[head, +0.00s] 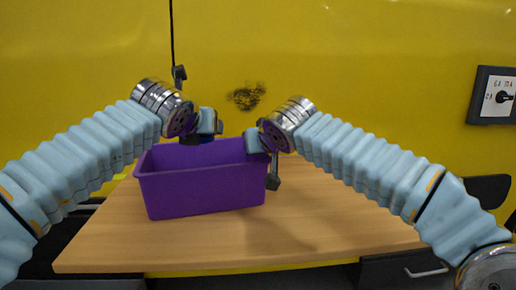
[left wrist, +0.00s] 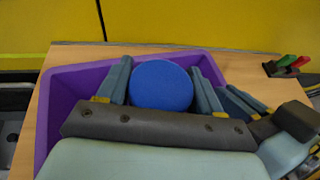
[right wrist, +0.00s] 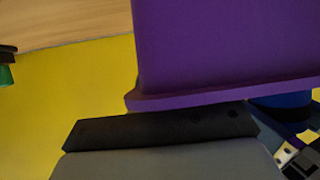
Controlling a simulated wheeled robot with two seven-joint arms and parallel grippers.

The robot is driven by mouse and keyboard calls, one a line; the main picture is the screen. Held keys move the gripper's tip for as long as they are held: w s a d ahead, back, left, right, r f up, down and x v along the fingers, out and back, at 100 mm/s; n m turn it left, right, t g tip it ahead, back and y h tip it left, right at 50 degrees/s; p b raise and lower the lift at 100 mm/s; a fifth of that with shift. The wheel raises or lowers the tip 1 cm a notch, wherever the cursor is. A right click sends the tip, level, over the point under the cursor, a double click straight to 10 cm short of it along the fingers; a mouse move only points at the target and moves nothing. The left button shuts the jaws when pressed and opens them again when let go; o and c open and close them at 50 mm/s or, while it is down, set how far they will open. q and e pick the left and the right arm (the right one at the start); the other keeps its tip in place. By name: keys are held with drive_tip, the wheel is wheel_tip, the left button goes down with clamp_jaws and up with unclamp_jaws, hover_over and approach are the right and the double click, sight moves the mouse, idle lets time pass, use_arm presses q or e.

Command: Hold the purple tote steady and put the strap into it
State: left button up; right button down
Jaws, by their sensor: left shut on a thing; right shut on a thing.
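The purple tote (head: 205,190) stands upright on the table, left of its middle; it also shows in the left wrist view (left wrist: 52,110) and the right wrist view (right wrist: 225,45). My left gripper (head: 207,128) is shut on the strap, a round blue bundle (left wrist: 161,86), and holds it over the tote's opening near the back. In the head view only a dark blue bit of the strap shows below the fingers. My right gripper (head: 258,143) is shut on the tote's right rim. Its grip is hidden in the right wrist view.
A small dark item with red and green parts (left wrist: 286,66) lies on the table to the right of the tote. The wooden table top (head: 340,215) is clear at the front right. A yellow wall (head: 360,50) stands behind, with a switch panel (head: 495,96) at right.

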use_arm(q)
drive_tip(key=f, duration=0.6)
drive_tip(key=shift+s+f, duration=0.2)
drive_tip(key=shift+f, duration=0.05)
use_arm(e)
drive_tip(key=shift+s+d+r, duration=0.1)
drive_tip(key=shift+s+r, duration=0.05)
use_arm(q)
drive_tip(key=shift+f, duration=0.4)
use_arm(e)
drive_tip(key=shift+s, duration=0.1)
drive_tip(key=shift+d, duration=0.1)
use_arm(q)
drive_tip(key=o, duration=1.3)
drive_tip(key=shift+a+f, duration=0.1)
use_arm(e)
drive_tip(key=shift+w+f, duration=0.3)
drive_tip(key=shift+f, duration=0.05)
use_arm(q)
drive_tip(key=v, duration=0.4)
drive_tip(key=r+v, duration=0.1)
drive_tip(key=v, duration=0.4)
drive_tip(key=r+v, duration=0.1)
drive_tip(key=v, duration=0.3)
drive_tip(key=shift+w, duration=0.2)
use_arm(e)
drive_tip(key=shift+r, duration=0.1)
